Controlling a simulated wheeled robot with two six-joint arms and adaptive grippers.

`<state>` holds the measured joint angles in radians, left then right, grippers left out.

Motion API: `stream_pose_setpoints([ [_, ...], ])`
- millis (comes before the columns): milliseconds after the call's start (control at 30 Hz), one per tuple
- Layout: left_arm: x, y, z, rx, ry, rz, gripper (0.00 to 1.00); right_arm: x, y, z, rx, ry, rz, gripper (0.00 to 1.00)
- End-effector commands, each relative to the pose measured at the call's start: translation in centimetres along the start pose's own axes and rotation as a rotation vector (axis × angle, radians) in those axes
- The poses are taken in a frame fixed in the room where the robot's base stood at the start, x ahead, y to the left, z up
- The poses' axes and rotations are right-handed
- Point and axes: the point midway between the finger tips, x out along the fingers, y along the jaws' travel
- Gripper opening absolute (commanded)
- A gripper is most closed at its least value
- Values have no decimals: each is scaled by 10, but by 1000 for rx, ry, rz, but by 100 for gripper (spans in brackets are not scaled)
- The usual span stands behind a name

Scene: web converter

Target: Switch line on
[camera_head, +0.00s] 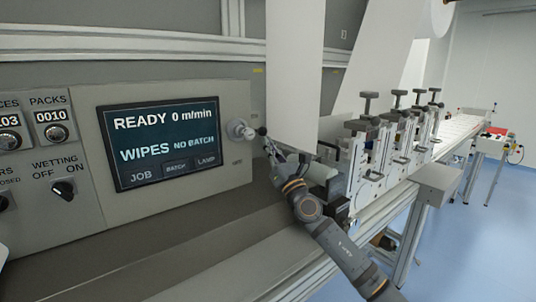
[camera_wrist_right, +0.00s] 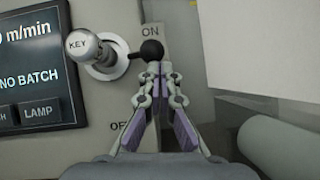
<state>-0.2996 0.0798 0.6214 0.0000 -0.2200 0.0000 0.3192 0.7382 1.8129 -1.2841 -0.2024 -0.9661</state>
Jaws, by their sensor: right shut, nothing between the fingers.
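The line switch is a short lever with a black ball end (camera_wrist_right: 152,51), which also shows in the head view (camera_head: 262,131). It sticks out to the right of the display, beside the silver KEY knob (camera_wrist_right: 83,44). In the right wrist view an ON label (camera_wrist_right: 150,30) is above the lever and an OFF label (camera_wrist_right: 120,126) is below it. The ball lies nearer to ON. My right gripper (camera_wrist_right: 153,68) is shut and empty, its tips just below the ball; I cannot tell whether they touch. It also shows in the head view (camera_head: 269,146). My left gripper is not in view.
The display (camera_head: 160,142) reads READY, 0 m/min, WIPES, NO BATCH. A WETTING switch (camera_head: 63,189) is at the left. A white web (camera_head: 293,75) hangs close behind my right gripper. Clamp units (camera_head: 365,155) and a conveyor run to the right.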

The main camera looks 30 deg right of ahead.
Motion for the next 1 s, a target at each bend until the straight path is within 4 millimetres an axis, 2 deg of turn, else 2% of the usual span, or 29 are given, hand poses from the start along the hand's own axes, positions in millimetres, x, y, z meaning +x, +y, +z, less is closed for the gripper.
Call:
stream_pose_setpoints([
  [400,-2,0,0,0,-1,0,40,6,-4,9,1,0,-1,0],
  [1000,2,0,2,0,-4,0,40,4,-5,6,1,0,-1,0],
])
